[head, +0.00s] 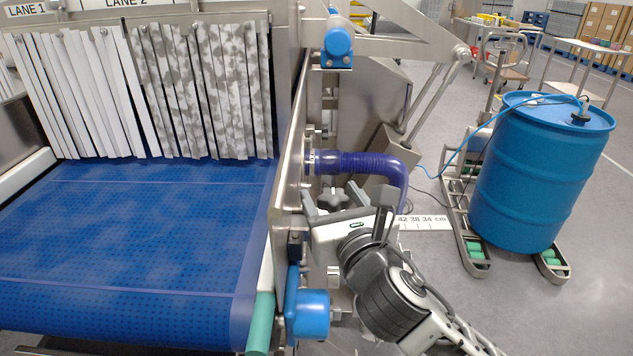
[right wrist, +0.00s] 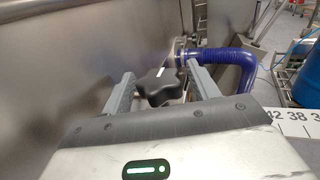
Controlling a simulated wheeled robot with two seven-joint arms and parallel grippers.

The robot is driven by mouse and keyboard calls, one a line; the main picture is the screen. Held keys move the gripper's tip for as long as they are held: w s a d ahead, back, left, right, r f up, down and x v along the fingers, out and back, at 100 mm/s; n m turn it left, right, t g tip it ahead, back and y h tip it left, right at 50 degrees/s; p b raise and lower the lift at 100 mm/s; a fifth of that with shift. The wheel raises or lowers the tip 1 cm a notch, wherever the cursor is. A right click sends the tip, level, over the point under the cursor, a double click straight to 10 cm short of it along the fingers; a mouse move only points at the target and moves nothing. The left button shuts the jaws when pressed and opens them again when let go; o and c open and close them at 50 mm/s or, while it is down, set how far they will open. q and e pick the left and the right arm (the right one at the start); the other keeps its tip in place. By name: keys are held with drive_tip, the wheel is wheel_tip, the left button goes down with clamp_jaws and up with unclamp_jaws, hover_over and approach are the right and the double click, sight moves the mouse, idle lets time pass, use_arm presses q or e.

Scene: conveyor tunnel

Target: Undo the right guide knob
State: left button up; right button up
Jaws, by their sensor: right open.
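The right guide knob is a dark, lobed star knob (head: 333,199) beside the conveyor's right side frame, below the purple hose. In the right wrist view the black knob (right wrist: 158,87) has a white mark on top and sits between my fingers. My right gripper (head: 331,198) is open, with one finger on each side of the knob. In the right wrist view the fingers of this gripper (right wrist: 158,84) show gaps to the knob, and I see no firm contact. My left gripper is not in view.
The purple hose (head: 352,163) curves down just behind the knob. The steel side frame (head: 289,150) is close on the left. A blue motor-like part (head: 307,314) sits below.

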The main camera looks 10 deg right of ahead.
drive_tip(key=shift+w, duration=0.75)
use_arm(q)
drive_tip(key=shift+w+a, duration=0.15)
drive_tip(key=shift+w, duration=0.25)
use_arm(e)
drive_tip(key=shift+s, duration=0.1)
drive_tip(key=c, duration=1)
